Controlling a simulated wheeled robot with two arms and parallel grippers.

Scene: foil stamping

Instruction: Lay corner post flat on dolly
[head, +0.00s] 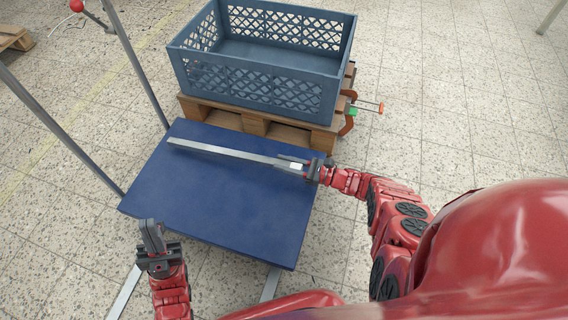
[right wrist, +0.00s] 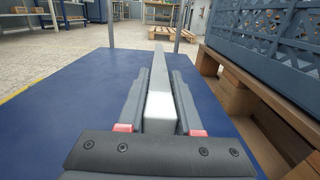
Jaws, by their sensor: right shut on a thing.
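The corner post (head: 230,154) is a long, thin grey bar. It runs across the far part of the dolly's blue deck (head: 215,205), roughly level. I cannot tell whether it touches the deck along its length. My right gripper (head: 301,166) is shut on its right end, near the deck's right edge. In the right wrist view the post (right wrist: 157,75) runs straight away between the two fingers, over the blue deck (right wrist: 60,110). My left gripper (head: 152,235) is near the deck's front left corner, away from the post. I cannot tell whether its fingers are apart.
A blue-grey crate (head: 255,80) stands on a wooden pallet (head: 255,122) just behind the deck. A clamp (head: 350,112) with orange and green parts is at the pallet's right side. Grey uprights (head: 136,65) rise at the deck's left. Tiled floor (head: 460,120) at the right is clear.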

